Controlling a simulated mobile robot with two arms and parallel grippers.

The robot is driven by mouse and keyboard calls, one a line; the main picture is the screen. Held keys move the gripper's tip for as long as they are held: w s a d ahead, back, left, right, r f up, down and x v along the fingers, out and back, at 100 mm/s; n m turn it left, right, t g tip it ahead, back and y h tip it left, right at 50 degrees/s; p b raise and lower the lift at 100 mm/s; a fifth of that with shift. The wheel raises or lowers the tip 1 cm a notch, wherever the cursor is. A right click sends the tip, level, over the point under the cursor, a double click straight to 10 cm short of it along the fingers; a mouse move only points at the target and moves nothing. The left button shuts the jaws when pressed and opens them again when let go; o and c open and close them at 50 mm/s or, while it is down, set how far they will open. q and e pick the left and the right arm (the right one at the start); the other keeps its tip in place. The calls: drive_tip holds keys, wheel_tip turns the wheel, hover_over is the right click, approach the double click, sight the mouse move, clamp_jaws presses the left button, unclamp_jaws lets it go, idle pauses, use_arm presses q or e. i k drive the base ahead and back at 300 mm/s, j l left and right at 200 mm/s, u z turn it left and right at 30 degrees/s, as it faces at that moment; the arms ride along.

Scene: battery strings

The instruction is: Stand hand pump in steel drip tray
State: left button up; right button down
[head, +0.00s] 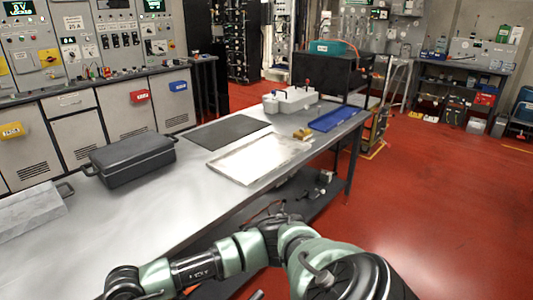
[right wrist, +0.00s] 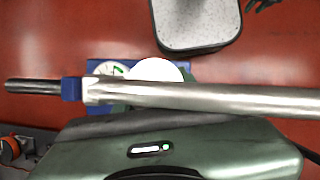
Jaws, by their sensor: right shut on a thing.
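The steel drip tray (head: 242,168) lies flat on the long grey bench in the head view, past its middle, and looks empty. In the right wrist view a long steel tube with blue and white fittings, which I take for the hand pump (right wrist: 220,98), runs across the picture, tilted slightly. A round gauge and a white round part show behind the tube. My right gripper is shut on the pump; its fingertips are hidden. My right arm reaches left along the bottom of the head view, short of the tray. My left gripper is out of view.
On the bench (head: 120,225) stand a black lidded case (head: 130,160), a dark mat (head: 226,131), a blue tray (head: 335,119), a small brass-coloured item (head: 302,134) and a white box (head: 292,99). A grey block (head: 30,212) sits at the left. The red floor at right is open.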

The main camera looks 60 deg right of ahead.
sight(259, 158)
drive_tip(key=l+z, duration=0.1)
drive_tip(key=l, duration=0.8)
drive_tip(key=l+z, duration=0.15)
drive_tip(key=l, duration=0.75)
drive_tip(key=l+z, duration=0.1)
drive_tip(key=l, duration=0.85)
drive_tip(key=i+l+z, duration=0.15)
drive_tip(key=l, duration=0.7)
